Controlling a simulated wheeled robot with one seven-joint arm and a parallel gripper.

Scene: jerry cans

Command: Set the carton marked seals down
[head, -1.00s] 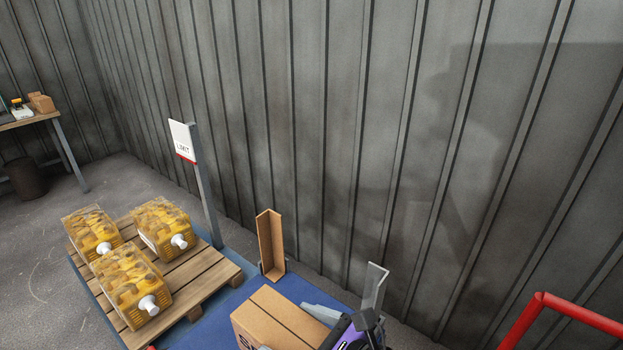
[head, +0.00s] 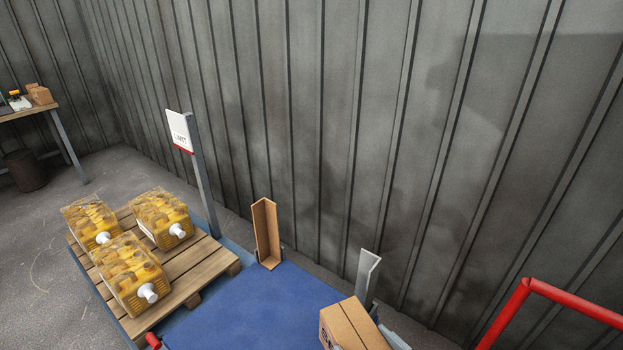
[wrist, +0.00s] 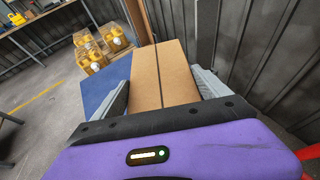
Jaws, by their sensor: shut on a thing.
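The brown carton (head: 354,324) is at the bottom right of the head view, cut off by the lower edge. Only part of dark lettering shows on its front. In the wrist view the carton (wrist: 162,76) fills the middle, with a dark seam along its top. My gripper (wrist: 161,88) is shut on it, one grey finger on each side. The blue surface (head: 255,310) lies left of the carton. I cannot tell whether the carton touches it.
A wooden pallet (head: 205,267) with yellow jerry cans (head: 131,270) stands at the left. A brown angled upright (head: 267,235) and a grey metal post (head: 368,278) stand at the blue surface's back edge. A sign (head: 181,132) and a red rail (head: 505,312) flank it. The blue middle is clear.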

